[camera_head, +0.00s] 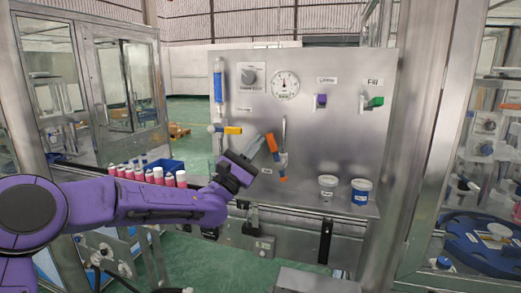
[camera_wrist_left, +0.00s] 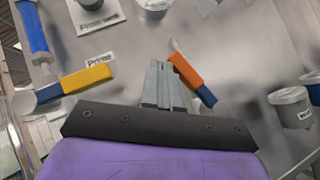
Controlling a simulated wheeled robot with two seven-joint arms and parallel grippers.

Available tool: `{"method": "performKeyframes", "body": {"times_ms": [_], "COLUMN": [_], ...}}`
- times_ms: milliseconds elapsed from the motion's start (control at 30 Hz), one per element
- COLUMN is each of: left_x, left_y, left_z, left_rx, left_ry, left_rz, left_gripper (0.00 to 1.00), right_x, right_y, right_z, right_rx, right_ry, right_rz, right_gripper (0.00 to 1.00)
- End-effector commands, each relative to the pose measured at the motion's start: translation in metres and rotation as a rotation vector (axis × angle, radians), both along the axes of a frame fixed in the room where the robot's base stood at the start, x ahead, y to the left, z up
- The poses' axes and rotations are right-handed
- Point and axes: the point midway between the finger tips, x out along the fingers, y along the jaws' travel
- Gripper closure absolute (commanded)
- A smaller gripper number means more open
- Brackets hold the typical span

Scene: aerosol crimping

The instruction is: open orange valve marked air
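The orange valve handle (camera_head: 271,143) is on the upright metal panel, tilted, beside a vertical pipe. In the left wrist view the orange handle (camera_wrist_left: 187,70) slants down to the right and ends in a blue part (camera_wrist_left: 207,97). My left gripper (camera_head: 260,140) is just left of the handle. In the left wrist view my left gripper's fingers (camera_wrist_left: 159,70) are close together with nothing seen between them, and the handle lies to their right. I cannot tell if they touch it. No label marked air is readable. My right gripper is not in view.
A yellow-handled valve (camera_head: 232,130) is to the left, near a blue tube (camera_head: 218,82). A gauge (camera_head: 285,86), a purple valve (camera_head: 321,100) and a green valve (camera_head: 374,102) are higher up. Two tubs, one white (camera_head: 328,183) and one blue (camera_head: 361,190), stand lower right.

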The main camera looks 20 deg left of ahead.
Motion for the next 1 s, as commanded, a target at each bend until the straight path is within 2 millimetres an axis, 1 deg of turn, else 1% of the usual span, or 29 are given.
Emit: {"method": "performKeyframes", "body": {"times_ms": [100, 333, 600, 1000], "left_x": [-0.001, -0.002, -0.002, -0.002], "left_y": [-0.003, -0.012, -0.019, -0.02], "left_z": [0.007, 0.013, 0.016, 0.016], "left_rx": [-0.001, -0.001, 0.001, 0.001], "left_ry": [-0.002, -0.001, -0.001, 0.0], "left_rz": [0.003, 0.004, 0.003, 0.002], "left_gripper": [1.0, 1.0, 1.0, 1.0], "right_x": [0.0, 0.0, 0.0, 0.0], "right_y": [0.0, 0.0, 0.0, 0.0], "right_z": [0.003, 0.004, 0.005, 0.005], "right_rx": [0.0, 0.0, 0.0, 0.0], "right_ry": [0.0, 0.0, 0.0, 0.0], "right_rz": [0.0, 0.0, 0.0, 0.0], "right_gripper": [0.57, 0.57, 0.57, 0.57]}}
